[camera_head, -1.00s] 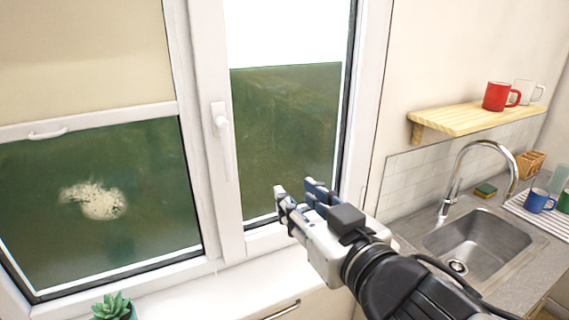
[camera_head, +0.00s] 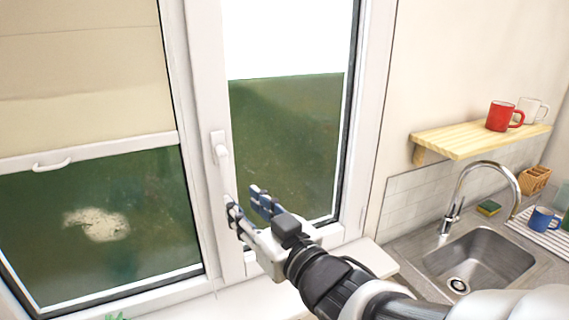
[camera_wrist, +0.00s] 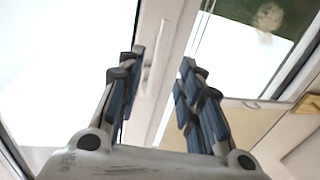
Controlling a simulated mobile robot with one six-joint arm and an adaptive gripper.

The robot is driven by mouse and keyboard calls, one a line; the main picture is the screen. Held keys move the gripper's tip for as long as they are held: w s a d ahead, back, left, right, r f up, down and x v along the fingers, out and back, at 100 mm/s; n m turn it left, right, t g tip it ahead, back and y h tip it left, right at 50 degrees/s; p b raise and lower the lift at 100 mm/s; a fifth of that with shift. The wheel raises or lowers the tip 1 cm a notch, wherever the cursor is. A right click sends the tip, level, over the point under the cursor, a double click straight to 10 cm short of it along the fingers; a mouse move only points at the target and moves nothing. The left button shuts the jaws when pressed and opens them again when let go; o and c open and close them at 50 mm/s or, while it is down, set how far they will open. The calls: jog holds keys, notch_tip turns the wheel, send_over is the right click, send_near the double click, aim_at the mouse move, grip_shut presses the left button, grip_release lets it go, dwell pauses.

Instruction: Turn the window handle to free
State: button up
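The white window handle (camera_head: 221,152) sits on the white frame post between the two panes, its lever pointing down. My gripper (camera_head: 244,198) is open and empty, with its blue-padded fingers just below and to the right of the handle in the head view. In the wrist view the handle (camera_wrist: 156,68) shows between the two spread fingers, nearer the left one. The fingers appear apart from it, though the exact gap in depth is hard to tell.
A beige blind with a pull (camera_head: 52,164) covers the upper left pane. The windowsill (camera_head: 185,305) runs below. To the right are a wooden shelf (camera_head: 470,141) with a red mug (camera_head: 501,116) and a white mug, and a sink (camera_head: 485,255) with a tall faucet (camera_head: 470,178).

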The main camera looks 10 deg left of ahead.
aim_at(229, 190)
jog(key=b+x, duration=0.1)
jog(key=x, duration=0.7)
jog(key=shift+w+a+f, duration=0.1)
jog(key=shift+w+a, duration=0.1)
jog(key=shift+c, duration=0.6)
grip_shut()
